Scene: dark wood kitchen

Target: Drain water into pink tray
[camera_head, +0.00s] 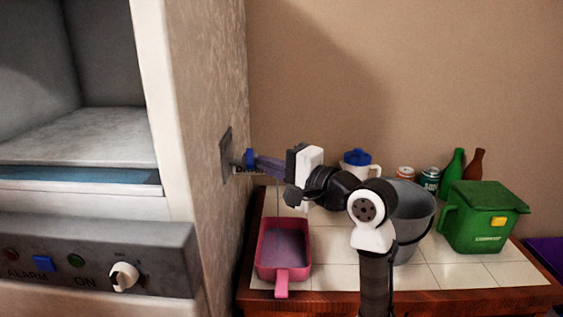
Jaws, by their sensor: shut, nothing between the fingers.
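The pink tray (304,250) stands on the tiled counter under the wall fitting, its handle towards me. Its inside looks grey-purple; I cannot tell whether it holds water. The drain valve (250,158), with a blue collar, sticks out from the side of the tall appliance. A blue-purple bar (270,166) runs from it towards my gripper. A label below the valve is partly hidden. My gripper (289,168) is shut and empty at the bar's right end, above the tray. I cannot tell whether it touches the bar.
The white appliance (185,105) stands left, with a control panel (95,262). On the counter (460,275) are a grey bucket (412,215) partly behind my arm, a green bin (481,222), a white-and-blue jug (357,165), cans (429,180) and bottles (453,170). The counter's front right is clear.

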